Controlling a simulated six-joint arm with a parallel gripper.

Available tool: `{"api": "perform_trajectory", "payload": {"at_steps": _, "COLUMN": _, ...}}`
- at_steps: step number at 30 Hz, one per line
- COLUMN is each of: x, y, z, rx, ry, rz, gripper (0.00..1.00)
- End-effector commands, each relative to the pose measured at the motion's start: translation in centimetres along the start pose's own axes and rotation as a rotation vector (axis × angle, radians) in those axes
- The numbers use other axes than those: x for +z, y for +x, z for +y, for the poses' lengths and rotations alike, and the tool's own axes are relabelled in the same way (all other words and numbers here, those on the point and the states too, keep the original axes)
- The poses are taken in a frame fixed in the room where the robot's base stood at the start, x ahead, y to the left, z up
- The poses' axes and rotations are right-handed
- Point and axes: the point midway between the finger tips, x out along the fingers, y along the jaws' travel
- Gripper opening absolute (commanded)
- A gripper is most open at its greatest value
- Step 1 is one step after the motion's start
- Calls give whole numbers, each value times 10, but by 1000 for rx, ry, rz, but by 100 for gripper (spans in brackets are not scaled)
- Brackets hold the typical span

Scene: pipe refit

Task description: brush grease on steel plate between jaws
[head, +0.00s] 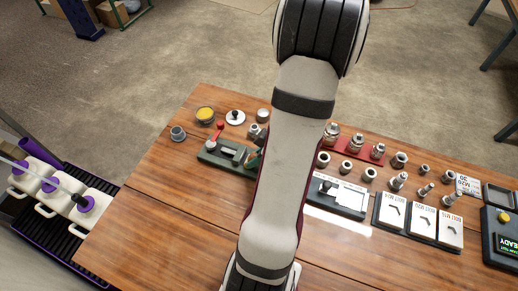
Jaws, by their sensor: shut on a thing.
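A dark green vise (215,155) stands at the left part of the wooden table, partly covered by my arm at its right end. A grey metal piece shows at its jaws; I cannot tell whether it is the steel plate. An open tin of yellow grease (205,113) stands behind the vise. A small green and orange thing (253,159) shows at the arm's left edge; I cannot tell whether it is the brush. My arm runs up through the middle of the head view. My gripper is not visible.
A white disc with a black knob (235,117) and a grey ring (178,133) lie near the tin. Right of my arm stand a red tray (351,148) of fittings, several loose sockets, and white labelled blocks (392,211). White containers (40,174) stand left of the table.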

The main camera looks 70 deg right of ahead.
Motion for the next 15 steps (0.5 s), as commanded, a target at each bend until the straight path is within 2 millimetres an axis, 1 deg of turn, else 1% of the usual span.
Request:
{"api": "perform_trajectory", "payload": {"at_steps": 4, "x": 1, "y": 1, "z": -13, "rx": -1, "ry": 0, "rz": -1, "gripper": 0}}
{"api": "perform_trajectory", "payload": {"at_steps": 6, "x": 0, "y": 1, "z": -4, "rx": 1, "ry": -1, "rz": 0, "gripper": 0}}
{"api": "perform_trajectory", "payload": {"at_steps": 15, "x": 1, "y": 1, "z": 24, "rx": 0, "ry": -1, "rz": 0, "gripper": 0}}
